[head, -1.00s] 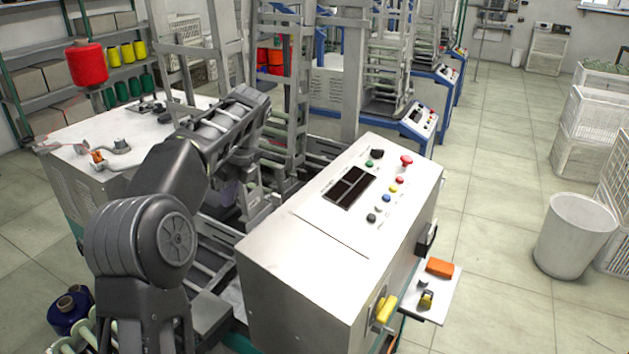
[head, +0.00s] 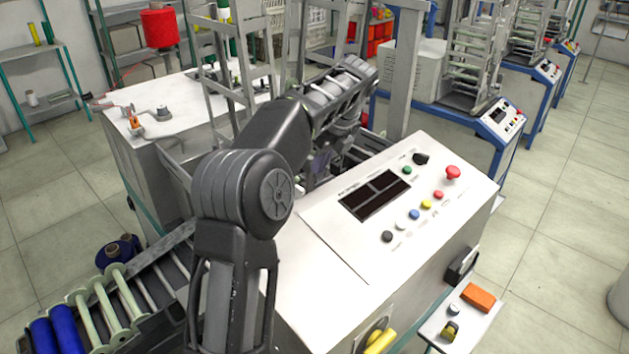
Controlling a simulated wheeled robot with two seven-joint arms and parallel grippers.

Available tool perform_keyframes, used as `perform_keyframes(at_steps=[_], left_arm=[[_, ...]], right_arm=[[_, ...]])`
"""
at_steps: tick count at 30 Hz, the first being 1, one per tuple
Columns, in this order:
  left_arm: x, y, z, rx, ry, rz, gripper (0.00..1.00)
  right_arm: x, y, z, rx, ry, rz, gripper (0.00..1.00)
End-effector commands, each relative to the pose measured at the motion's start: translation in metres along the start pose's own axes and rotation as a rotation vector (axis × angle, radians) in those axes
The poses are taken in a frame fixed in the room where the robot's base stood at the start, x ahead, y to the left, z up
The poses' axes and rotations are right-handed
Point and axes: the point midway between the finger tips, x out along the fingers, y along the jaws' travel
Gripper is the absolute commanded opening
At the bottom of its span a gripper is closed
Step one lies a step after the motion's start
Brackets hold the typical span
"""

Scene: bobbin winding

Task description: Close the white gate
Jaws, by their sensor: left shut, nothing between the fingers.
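Pale upright ladder-like frames stand on the winding machine behind my arm, one left of my forearm (head: 228,95) and one above it (head: 322,30). I cannot tell for sure which part is the white gate. My left arm comes up from the bottom and bends over the machine, its forearm reaching to the upper right. My left gripper (head: 322,162) hangs below the wrist, behind the near control box, shut and partly hidden by my forearm. I cannot tell whether it touches a frame. My right gripper is not in view.
A white control box (head: 440,225) with coloured buttons stands close on the right, a small side shelf (head: 470,318) jutting from it. A white cabinet (head: 185,125) stands behind at left. Blue bobbins (head: 52,330) lie at lower left. Open floor (head: 60,210) lies left.

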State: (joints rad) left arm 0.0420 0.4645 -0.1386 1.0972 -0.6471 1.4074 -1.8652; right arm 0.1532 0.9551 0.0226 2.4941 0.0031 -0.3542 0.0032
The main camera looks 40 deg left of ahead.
Motion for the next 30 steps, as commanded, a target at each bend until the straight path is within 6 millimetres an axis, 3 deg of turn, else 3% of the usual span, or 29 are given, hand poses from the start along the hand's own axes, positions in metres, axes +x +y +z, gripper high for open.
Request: perform_keyframes(at_steps=[7, 18, 24, 30], left_arm=[[0.027, 0.001, -0.001, 0.000, 0.000, 0.003, 0.00], [0.084, 0.001, 0.000, -0.001, 0.001, 0.004, 0.00], [0.098, 0.000, 0.000, 0.000, 0.000, 0.001, 0.00], [0.099, 0.000, 0.000, 0.000, 0.000, 0.001, 0.00]], right_arm=[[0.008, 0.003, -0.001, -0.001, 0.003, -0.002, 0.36], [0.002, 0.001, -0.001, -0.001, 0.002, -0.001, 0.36], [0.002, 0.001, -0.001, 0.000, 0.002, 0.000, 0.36], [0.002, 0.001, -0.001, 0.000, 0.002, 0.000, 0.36]])
